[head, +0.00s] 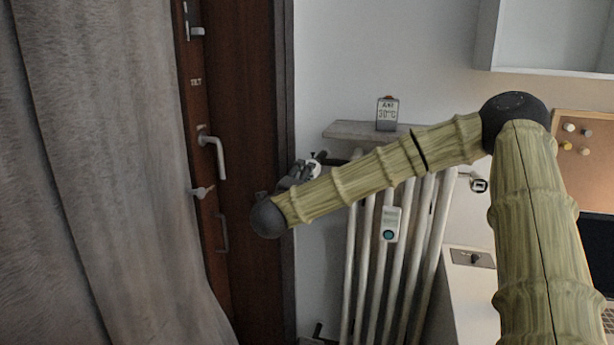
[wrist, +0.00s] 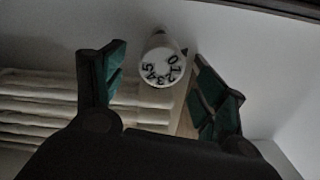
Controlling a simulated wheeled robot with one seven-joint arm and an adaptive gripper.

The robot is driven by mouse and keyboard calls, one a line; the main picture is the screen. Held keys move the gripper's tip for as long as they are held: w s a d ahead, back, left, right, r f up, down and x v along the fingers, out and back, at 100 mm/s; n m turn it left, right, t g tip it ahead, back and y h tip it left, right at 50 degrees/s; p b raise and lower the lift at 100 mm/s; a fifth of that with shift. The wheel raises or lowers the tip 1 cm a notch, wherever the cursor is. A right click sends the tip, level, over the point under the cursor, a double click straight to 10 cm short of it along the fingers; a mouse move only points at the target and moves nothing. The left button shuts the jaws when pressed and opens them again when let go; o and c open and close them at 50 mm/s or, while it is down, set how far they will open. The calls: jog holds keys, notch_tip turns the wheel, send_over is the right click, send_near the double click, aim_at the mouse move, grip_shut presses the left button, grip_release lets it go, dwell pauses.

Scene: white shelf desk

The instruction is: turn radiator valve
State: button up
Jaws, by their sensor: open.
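The radiator valve (wrist: 160,62) is a white round knob with black numbers on its end face. In the wrist view it sits between and a little beyond the two dark, green-padded fingers of my gripper (wrist: 162,88). The fingers are open, with a gap on each side of the knob. In the head view the valve (head: 314,168) shows as a small white shape at the top left of the white ribbed radiator (head: 388,265). My gripper (head: 300,172) is beside it there, partly hidden behind my arm.
A brown door (head: 245,170) and a grey curtain (head: 100,180) stand left. A white desk (head: 462,300) is at the right.

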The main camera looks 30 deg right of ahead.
jog(key=shift+v, duration=1.25)
jog(key=s+a+f+n+y, duration=0.1)
jog(key=a+f+n+y, duration=0.2)
jog(key=a+f+n, duration=0.5)
jog(key=s+a+f+n+t+y, duration=0.1)
jog(key=s+a+f+n+y, duration=0.2)
jog(key=f, duration=0.9)
jog(key=a+f+n+y, duration=0.4)
jog(key=a+f, duration=0.2)
jog(key=f, duration=0.4)
jog(key=s+a+f+n+g+y, duration=0.1)
jog(key=s+a+f+n, duration=0.1)
jog(key=s+f, duration=0.3)
jog(key=s+a+f+n+g+y, duration=0.1)
jog(key=s+a+f+n, duration=0.2)
jog(key=f, duration=0.4)
jog(key=s+f+n+g+y, duration=0.1)
jog(key=s+f+n+g, duration=0.3)
jog(key=s, duration=0.7)
jog(key=s+f+n+g, duration=0.25)
jog(key=s+f, duration=0.45)
jog(key=s, duration=0.5)
jog(key=s+f+n+g+y, duration=0.1)
jog(key=s+f+n+g, duration=0.3)
jog(key=s, duration=0.7)
notch_tip(320, 180, up, 11)
jog(key=p, duration=1.2)
jog(key=shift+s+d+r+m, duration=0.15)
jog(key=shift+s+d+m, duration=0.2)
jog(key=shift+m, duration=0.1)
